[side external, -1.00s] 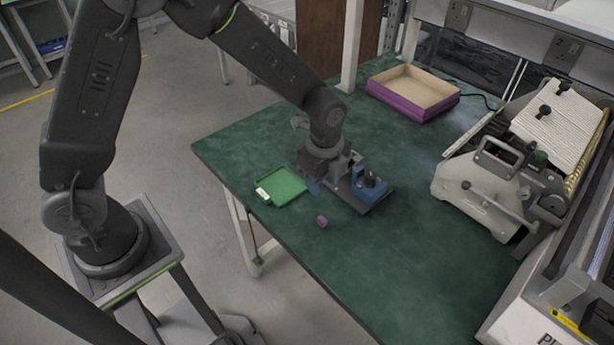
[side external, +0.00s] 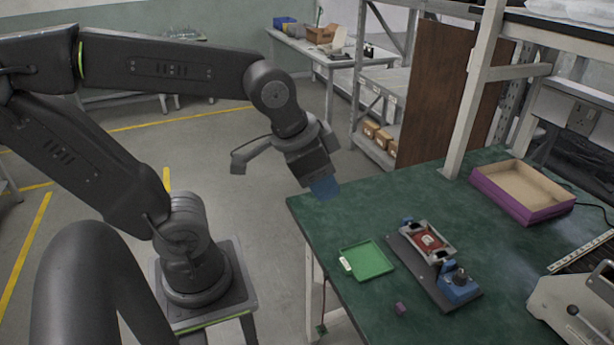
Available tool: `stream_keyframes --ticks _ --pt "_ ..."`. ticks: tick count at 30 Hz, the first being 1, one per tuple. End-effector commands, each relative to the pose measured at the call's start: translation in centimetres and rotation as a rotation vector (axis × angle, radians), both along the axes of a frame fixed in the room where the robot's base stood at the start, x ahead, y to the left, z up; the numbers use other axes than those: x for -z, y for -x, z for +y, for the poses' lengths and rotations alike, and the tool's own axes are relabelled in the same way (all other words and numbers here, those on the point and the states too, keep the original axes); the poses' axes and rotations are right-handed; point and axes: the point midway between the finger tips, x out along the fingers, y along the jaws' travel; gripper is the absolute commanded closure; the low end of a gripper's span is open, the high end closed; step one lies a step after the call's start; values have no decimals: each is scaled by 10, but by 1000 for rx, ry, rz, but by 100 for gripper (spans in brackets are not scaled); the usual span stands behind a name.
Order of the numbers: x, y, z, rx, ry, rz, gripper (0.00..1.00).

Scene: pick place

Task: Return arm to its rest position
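My gripper (side external: 324,188) is raised in the air over the left back edge of the green table (side external: 400,213), pointing down and to the right. Its blue fingertips show, but I cannot make out a gap between them. It is apart from everything on the table. A dark fixture plate (side external: 412,262) lies on the table to the right, bearing a grey frame with a red part (side external: 428,241) in it and a blue block (side external: 458,286) at its front end. A green tray (side external: 368,261) with a white tag lies left of the plate.
A purple box (side external: 520,206) with an open top stands at the back right. A grey machine (side external: 572,308) stands at the right edge. A brown panel and shelf post rise behind the table.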

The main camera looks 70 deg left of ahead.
Motion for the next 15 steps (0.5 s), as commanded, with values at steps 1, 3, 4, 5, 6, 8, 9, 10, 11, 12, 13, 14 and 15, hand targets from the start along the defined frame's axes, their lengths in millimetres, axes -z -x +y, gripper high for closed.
stream_keyframes --ticks 1,3,4,5,6,8,9,10,11,12,13,14,15 --pt "-2 9 2 -50 20 -22 62" --pt "-3 16 4 -101 43 -37 62" --pt "-3 18 4 -117 49 -42 62" --pt "-3 20 4 -130 56 -45 62" --pt "-3 22 5 -141 61 -49 62" --pt "-3 23 5 -150 64 -50 62" --pt "-3 23 5 -152 65 -50 62" --pt "-3 23 5 -152 66 -50 62" --pt "-3 23 5 -151 66 -50 62" --pt "-3 23 5 -151 66 -50 62" --pt "-3 23 5 -150 65 -50 62" --pt "-3 22 5 -150 65 -50 62" --pt "-3 22 5 -149 65 -50 62"
